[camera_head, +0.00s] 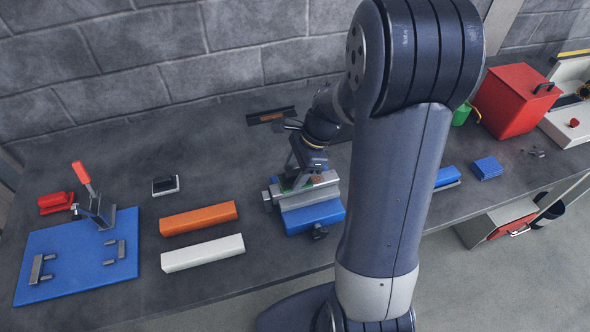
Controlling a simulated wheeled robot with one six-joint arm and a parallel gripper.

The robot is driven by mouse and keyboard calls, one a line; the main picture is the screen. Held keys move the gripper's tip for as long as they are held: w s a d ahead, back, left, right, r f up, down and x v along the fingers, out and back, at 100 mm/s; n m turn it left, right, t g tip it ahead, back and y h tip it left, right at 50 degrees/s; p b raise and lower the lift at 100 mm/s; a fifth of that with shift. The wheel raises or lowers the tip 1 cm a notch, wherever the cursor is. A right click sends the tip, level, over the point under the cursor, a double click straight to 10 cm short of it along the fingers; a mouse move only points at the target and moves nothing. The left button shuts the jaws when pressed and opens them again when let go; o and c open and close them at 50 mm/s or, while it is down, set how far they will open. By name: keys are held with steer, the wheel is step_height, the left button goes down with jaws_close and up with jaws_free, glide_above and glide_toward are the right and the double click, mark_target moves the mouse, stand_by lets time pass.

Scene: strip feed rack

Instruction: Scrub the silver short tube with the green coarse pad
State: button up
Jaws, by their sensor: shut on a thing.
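My gripper (303,178) points down over a blue vise (312,217) with silver-grey jaws near the middle of the bench. The pad is mostly hidden by the fingers and is at the level of the vise's top. I cannot tell whether it touches anything there. The silver short tube cannot be told apart from the grey vise jaws under the gripper.
Orange (199,218) and white (203,253) bars lie left of the vise. A blue plate (78,258) with a red-handled toggle clamp (84,180) lies far left. A red box (513,100) and blue blocks (487,168) are at right. My arm hides the bench right of the vise.

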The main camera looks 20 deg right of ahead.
steer(key=shift+f+b, duration=0.35)
steer(key=shift+f, duration=0.25)
stand_by(0.3)
steer(key=o, duration=0.6)
steer(key=shift+r+p, duration=0.4)
steer(key=shift+p, duration=0.05)
jaws_close()
stand_by(0.6)
